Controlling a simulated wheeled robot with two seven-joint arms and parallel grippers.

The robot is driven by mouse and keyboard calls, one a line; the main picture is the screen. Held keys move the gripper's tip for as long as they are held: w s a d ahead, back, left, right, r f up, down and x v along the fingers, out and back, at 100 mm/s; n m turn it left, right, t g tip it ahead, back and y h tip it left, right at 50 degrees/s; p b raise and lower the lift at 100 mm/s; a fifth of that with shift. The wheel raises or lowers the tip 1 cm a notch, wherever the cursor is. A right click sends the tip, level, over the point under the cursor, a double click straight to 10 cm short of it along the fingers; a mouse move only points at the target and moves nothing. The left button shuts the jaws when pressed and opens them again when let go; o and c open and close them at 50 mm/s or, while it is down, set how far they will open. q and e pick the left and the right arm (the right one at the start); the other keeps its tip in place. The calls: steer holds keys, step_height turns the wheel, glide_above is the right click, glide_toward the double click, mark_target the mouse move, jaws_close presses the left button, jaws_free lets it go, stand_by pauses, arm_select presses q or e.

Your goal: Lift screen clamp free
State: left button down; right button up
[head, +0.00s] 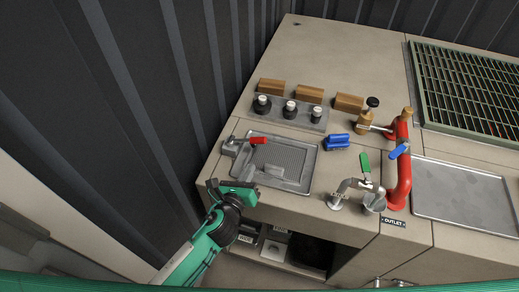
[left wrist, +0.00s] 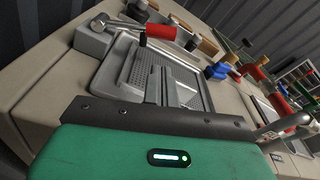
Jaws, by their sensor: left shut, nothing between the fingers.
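A grey tray (head: 300,150) with a perforated screen (head: 272,163) is set in the counter; it also shows in the left wrist view (left wrist: 205,92). A metal clamp (head: 234,144) with a red handle (head: 259,140) lies at the tray's upper left; in the left wrist view the red handle (left wrist: 163,31) lies beyond the screen. My left gripper (head: 247,177) is shut and empty at the tray's lower left corner, apart from the red handle. My right gripper is out of view.
Three black knobs on a grey block (head: 290,110) and several wooden blocks (head: 309,94) stand behind the tray. A blue object (head: 337,141) lies to its right, near a red pipe (head: 401,180) with valves. A dark corrugated wall (head: 150,90) closes the left side.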

mark_target(250, 143)
arm_select(q)
steer(key=shift+w, duration=0.1)
steer(key=b+x, duration=0.2)
steer(key=x, duration=0.6)
steer(key=shift+f+b, duration=0.15)
steer(key=shift+b, duration=0.25)
steer(key=shift+w+d, duration=0.1)
steer(key=shift+w, duration=0.35)
steer(key=shift+w+d, duration=0.1)
steer(key=shift+w, duration=0.3)
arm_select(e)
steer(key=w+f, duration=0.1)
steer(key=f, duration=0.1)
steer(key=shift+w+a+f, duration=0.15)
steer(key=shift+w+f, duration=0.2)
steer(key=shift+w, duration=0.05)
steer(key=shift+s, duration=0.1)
